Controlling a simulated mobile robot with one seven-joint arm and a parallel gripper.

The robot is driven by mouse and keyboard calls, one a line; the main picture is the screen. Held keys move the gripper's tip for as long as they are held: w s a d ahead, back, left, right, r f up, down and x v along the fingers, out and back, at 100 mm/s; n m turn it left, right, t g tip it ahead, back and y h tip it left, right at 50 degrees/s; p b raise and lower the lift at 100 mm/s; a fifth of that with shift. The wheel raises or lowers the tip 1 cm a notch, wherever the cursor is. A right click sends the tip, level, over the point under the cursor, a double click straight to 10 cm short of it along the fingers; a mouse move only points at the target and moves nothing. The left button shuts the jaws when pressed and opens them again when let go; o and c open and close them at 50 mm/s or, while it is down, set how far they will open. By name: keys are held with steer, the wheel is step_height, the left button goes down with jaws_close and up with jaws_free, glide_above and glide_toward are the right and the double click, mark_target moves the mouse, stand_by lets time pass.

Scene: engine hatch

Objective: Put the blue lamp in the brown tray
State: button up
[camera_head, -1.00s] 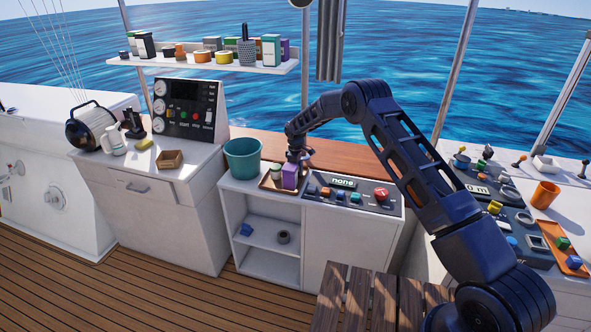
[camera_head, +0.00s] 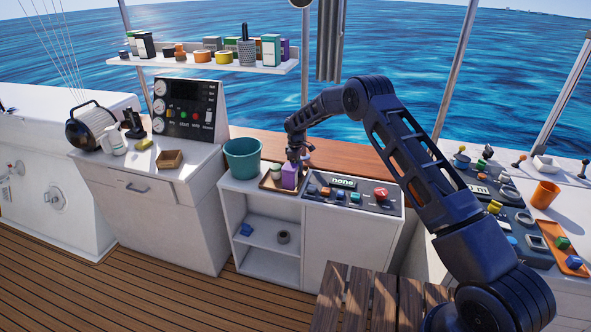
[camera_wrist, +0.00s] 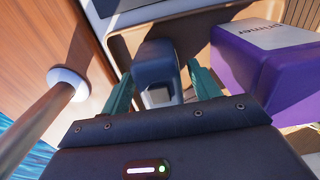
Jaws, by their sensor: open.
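The brown tray (camera_head: 265,184) lies on the white cabinet, right of the green bucket; its tan wall (camera_wrist: 118,45) shows in the wrist view. A dark blue block-like thing with a pale face, which looks like the blue lamp (camera_wrist: 154,56), is in the tray area. My gripper (camera_wrist: 160,77) is open, with one teal finger on each side of the lamp. I cannot tell whether the fingers touch it. In the head view my gripper (camera_head: 296,157) is low at the tray's back right, behind a purple box (camera_head: 289,176); the lamp is hidden there.
The purple box (camera_wrist: 262,65) stands close to the right of my fingers. A pale post (camera_wrist: 60,95) rises at left in the wrist view. The green bucket (camera_head: 242,158) and a button panel (camera_head: 350,193) flank the tray. A shelf (camera_head: 205,66) hangs behind.

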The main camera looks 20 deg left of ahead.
step_height(320, 180, up, 10)
steer(key=shift+r, duration=0.1)
stand_by(0.4)
steer(key=s+d+r+m+t, duration=0.25)
steer(key=d+r+m, duration=0.35)
steer(key=d+r, duration=2.05)
steer(key=s+d+r+m, duration=0.2)
steer(key=s+d+r, duration=0.45)
steer(key=d, duration=0.45)
steer(key=s+d+r+m, duration=0.4)
steer(key=s+d+m, duration=0.1)
steer(key=s+d, duration=1.05)
steer(key=s+d+f+m+t, duration=0.1)
steer(key=s+d, duration=0.3)
steer(key=s, duration=0.5)
steer(key=s+d+f+m+t, duration=0.1)
steer(key=s+d+f+m, duration=0.3)
steer(key=s, duration=0.6)
steer(key=shift+s+d, duration=0.25)
steer(key=shift+s, duration=0.05)
